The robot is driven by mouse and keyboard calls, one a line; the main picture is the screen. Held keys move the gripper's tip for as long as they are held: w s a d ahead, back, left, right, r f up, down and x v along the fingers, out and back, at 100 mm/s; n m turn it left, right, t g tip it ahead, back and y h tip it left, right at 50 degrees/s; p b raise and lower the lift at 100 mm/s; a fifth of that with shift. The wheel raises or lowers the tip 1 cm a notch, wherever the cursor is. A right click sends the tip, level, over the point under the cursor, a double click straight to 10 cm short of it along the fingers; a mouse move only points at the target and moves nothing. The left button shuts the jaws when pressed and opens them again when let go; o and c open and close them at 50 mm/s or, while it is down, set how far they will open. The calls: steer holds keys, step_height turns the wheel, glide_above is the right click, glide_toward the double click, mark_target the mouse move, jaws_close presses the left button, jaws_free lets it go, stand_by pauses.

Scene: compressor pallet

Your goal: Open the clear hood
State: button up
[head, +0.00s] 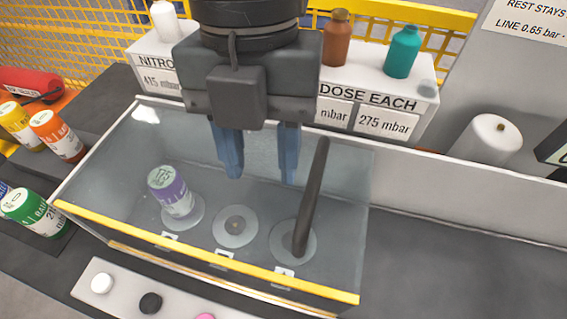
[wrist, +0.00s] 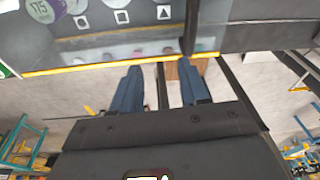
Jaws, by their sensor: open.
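The clear hood (head: 120,165) is a see-through box with a yellow strip (head: 205,253) along its front edge. It looks down over a grey bay. A purple-labelled canister (head: 172,192) stands tilted in the picture on the left of three round discs inside. My gripper (head: 262,181) points down over the back middle of the hood, with its blue fingers apart and nothing between them. I cannot tell whether they touch the hood. In the wrist view the yellow strip (wrist: 100,65) crosses just beyond my open fingertips (wrist: 159,68).
A dark slanted bar (head: 312,195) stands at the hood's right side. Behind is a white shelf (head: 425,92) with brown and teal bottles. A white button panel (head: 125,292) is in front. The dark counter at right (head: 450,260) is clear.

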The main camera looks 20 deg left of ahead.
steer(key=m+t+h, duration=0.1)
steer(key=t, duration=0.1)
glide_toward(313, 177)
steer(key=f, duration=0.2)
steer(key=f+p, duration=0.1)
steer(key=f, duration=0.2)
steer(key=d+f, duration=0.1)
steer(key=f, duration=0.2)
steer(key=shift+w+d+f, duration=0.1)
steer(key=shift+d+f, duration=0.05)
steer(key=shift+f, duration=0.05)
steer(key=shift+c, duration=0.2)
jaws_close()
